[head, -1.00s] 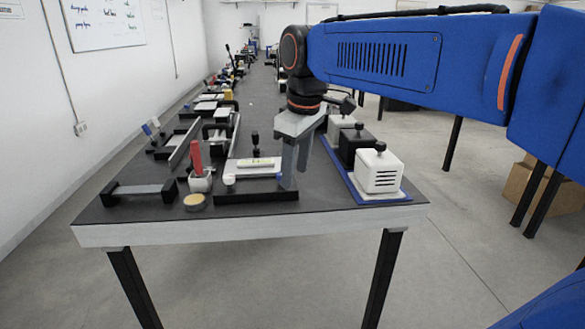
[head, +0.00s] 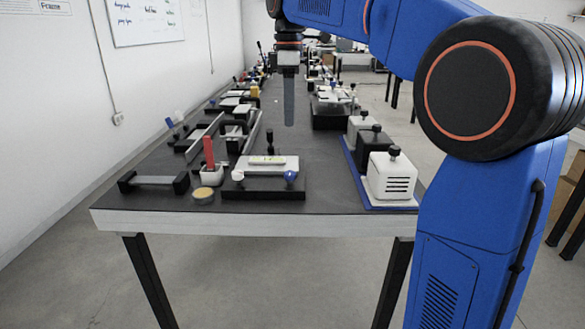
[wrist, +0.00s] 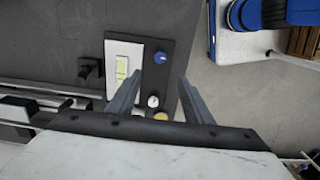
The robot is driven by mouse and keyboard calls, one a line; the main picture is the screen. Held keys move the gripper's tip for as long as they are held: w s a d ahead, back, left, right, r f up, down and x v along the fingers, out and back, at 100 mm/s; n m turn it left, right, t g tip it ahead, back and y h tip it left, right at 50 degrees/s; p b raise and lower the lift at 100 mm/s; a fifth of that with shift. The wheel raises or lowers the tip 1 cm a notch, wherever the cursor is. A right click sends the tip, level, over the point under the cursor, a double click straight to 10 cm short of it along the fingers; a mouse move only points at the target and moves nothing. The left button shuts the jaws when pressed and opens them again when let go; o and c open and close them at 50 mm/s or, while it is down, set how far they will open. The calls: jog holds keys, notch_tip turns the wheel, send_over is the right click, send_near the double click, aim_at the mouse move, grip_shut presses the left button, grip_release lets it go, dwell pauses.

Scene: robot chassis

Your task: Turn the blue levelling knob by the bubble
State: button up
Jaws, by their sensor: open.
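The blue levelling knob (head: 290,177) stands at the right front of a black base plate (head: 262,192) on the table. A white knob (head: 238,175) stands at its left front. The bubble level (head: 267,160) is a yellow-green vial on a white block between and behind them. In the wrist view the blue knob (wrist: 160,57) lies just beyond the fingertips, with the white knob (wrist: 153,101) between the fingers and the bubble (wrist: 122,70) to the left. My gripper (head: 289,122) points down, empty and apart from the knob, above the table; its fingers (wrist: 160,76) are open.
A black upright knob (head: 269,142) stands behind the bubble. A blue tray (head: 388,206) with white and black boxes is at the right. A cup with a red handle (head: 210,172), a round tin (head: 203,194) and a black-ended bar (head: 153,180) are at the left.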

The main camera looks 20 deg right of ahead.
aim_at(290, 173)
notch_tip(290, 173, down, 17)
jog(key=shift+r, duration=0.2)
dwell(0.3)
jog(key=c, duration=1.1)
jog(key=shift+o, duration=0.2)
